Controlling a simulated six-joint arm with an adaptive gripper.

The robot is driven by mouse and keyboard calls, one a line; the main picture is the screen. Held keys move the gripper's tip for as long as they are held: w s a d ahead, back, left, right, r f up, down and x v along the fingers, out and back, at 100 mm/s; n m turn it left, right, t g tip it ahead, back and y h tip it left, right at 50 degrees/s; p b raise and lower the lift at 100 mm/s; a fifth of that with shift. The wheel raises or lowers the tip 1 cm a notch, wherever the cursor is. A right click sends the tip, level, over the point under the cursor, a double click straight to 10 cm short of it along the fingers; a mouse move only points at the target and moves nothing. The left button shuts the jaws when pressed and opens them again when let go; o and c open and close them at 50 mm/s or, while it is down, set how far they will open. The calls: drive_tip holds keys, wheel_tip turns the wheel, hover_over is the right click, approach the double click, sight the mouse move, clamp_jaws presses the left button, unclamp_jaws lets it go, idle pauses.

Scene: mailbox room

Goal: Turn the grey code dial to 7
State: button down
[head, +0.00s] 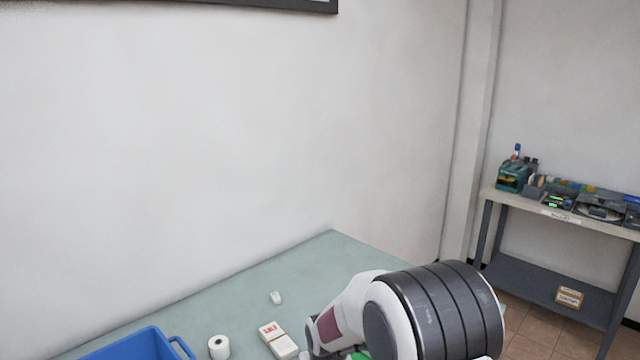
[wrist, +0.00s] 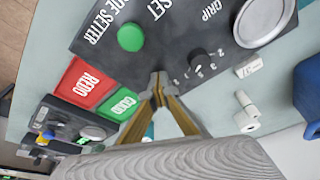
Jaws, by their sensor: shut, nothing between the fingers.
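A dark panel (wrist: 100,42) lettered "SETTER", "SET" and "GRIP" lies across the top of the wrist view. A small black knob (wrist: 198,60) and a green button (wrist: 130,37) are also on the panel. My gripper (wrist: 158,78) is shut and empty, its tips at the panel's lower edge, left of the black knob and apart from the dial. The head view does not show the panel.
Red and green labelled blocks (wrist: 87,83) lie left of my gripper. Another device with knobs (wrist: 65,125) is at lower left. A white roll (head: 219,347), small white boxes (head: 278,339) and a blue crate (head: 140,345) stand on the green table (head: 330,252). A wall is behind.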

drive_tip(key=shift+s, duration=0.3)
idle(0.4)
drive_tip(key=shift+r, duration=3)
drive_tip(key=shift+w+d+r, duration=0.25)
drive_tip(key=shift+w+d, duration=0.05)
drive_tip(key=shift+d, duration=0.3)
drive_tip(key=shift+w+d+r, duration=0.25)
drive_tip(key=shift+w+d, duration=0.05)
drive_tip(key=shift+d, duration=0.3)
